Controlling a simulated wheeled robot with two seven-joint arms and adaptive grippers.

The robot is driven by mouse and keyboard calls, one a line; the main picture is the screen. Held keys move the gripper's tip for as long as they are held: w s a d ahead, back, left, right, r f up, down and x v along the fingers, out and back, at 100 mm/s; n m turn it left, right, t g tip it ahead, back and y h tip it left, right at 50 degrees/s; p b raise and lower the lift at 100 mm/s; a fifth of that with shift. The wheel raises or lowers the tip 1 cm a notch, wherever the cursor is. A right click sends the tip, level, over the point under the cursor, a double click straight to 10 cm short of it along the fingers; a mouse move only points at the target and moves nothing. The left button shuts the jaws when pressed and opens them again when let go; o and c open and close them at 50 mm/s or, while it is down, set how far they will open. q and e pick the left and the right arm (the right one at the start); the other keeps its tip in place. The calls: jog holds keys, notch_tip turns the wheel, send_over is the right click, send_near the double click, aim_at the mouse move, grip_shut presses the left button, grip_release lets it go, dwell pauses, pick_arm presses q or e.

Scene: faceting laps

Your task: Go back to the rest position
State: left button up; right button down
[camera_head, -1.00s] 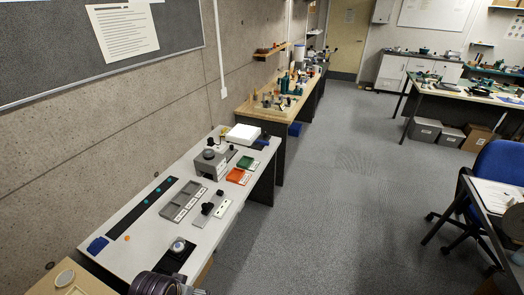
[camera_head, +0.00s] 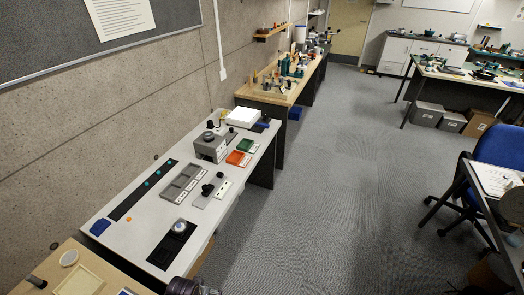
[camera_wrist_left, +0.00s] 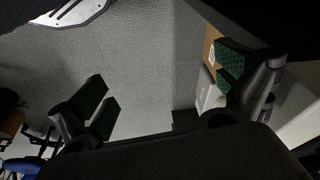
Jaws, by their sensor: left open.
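My left gripper (camera_wrist_left: 165,108) shows in the left wrist view, its green-padded fingers spread wide with only grey floor between them. It is open and empty. In the head view only a dark part of my own arm shows at the bottom edge, and no fingertips are visible. My right gripper is in neither view. The white workbench (camera_head: 150,215) stands along the wall, with a grey machine (camera_head: 210,147), an orange tray (camera_head: 236,158), a green tray (camera_head: 245,145) and a grey compartment tray (camera_head: 182,183) on it.
A wooden bench (camera_head: 265,97) with tools stands beyond the white one. A wooden table (camera_head: 60,262) is at the lower left. The grey floor (camera_head: 340,190) in the middle is clear. A blue chair (camera_head: 495,150) and a dark desk stand at the right.

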pick_arm(q)
jog(key=s+a+f+b, duration=0.1)
jog(key=s+f, duration=0.4)
jog(key=f, duration=0.4)
jog(key=s+a+f+g, duration=0.1)
jog(key=s+f, duration=0.5)
jog(key=f, duration=0.3)
jog(key=s+f+b, duration=0.1)
jog(key=s+f, duration=0.4)
jog(key=f, duration=0.4)
jog(key=s+a+f, duration=0.2)
jog(key=s+f, duration=0.3)
jog(key=s, duration=0.4)
jog(key=shift+s+a+f+g+b, duration=0.15)
jog(key=shift+s+a+g+b, duration=0.05)
jog(key=shift+s+g+b, duration=0.15)
